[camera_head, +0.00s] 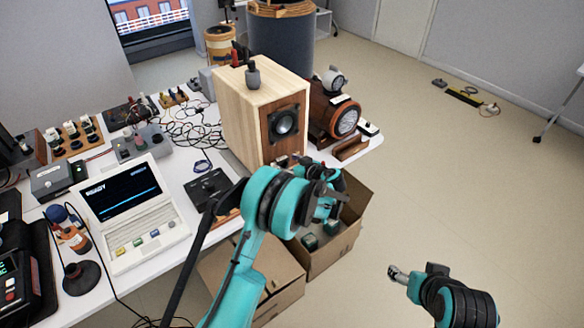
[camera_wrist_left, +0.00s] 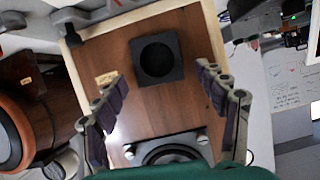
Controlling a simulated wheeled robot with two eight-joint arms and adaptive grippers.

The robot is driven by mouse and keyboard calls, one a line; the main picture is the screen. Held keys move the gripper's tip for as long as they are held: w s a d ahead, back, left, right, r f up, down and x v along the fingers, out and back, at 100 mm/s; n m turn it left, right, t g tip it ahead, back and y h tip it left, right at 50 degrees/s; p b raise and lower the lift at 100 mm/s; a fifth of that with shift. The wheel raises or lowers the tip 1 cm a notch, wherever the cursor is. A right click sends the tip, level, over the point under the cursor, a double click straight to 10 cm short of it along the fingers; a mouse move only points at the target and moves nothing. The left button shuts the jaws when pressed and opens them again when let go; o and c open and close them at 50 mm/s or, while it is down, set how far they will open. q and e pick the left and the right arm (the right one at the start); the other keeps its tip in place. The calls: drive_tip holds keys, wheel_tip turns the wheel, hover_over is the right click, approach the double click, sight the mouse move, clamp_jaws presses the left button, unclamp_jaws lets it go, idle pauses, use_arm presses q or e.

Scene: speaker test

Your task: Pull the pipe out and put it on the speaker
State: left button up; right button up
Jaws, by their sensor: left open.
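The speaker (camera_head: 239,115) is a pale wooden box with a brown front and a black round driver, standing on the white table. In the left wrist view its front (camera_wrist_left: 130,40) shows upside down. The pipe (camera_wrist_left: 157,58), a black square-edged piece with a round hollow, sits in that front, away from the driver. In the head view my left arm hides it. My left gripper (camera_wrist_left: 158,80) is open, its two fingers apart on either side of the pipe and not touching it. It also shows in the head view (camera_head: 328,180). My right gripper (camera_head: 396,272) is out at the lower right, away from the table.
A small dark object (camera_head: 253,76) stands on the speaker top. A brown round-faced device (camera_head: 345,118) stands right beside the speaker. Cables (camera_head: 195,130) and a white laptop (camera_head: 140,215) lie to the left. Open cardboard boxes (camera_head: 335,245) stand below the table edge.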

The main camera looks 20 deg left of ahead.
use_arm(q)
drive_tip(key=shift+w+a+f, duration=0.15)
drive_tip(key=shift+w+a, duration=0.05)
drive_tip(key=shift+a, duration=0.1)
drive_tip(key=c, duration=1.3)
drive_tip(key=shift+c, duration=0.2)
drive_tip(key=shift+d, duration=0.1)
drive_tip(key=s+d+b, duration=0.2)
drive_tip(key=s+d, duration=0.5)
drive_tip(key=d, duration=0.2)
drive_tip(key=shift+s+d, duration=0.3)
drive_tip(key=shift+s, duration=0.05)
idle(1.1)
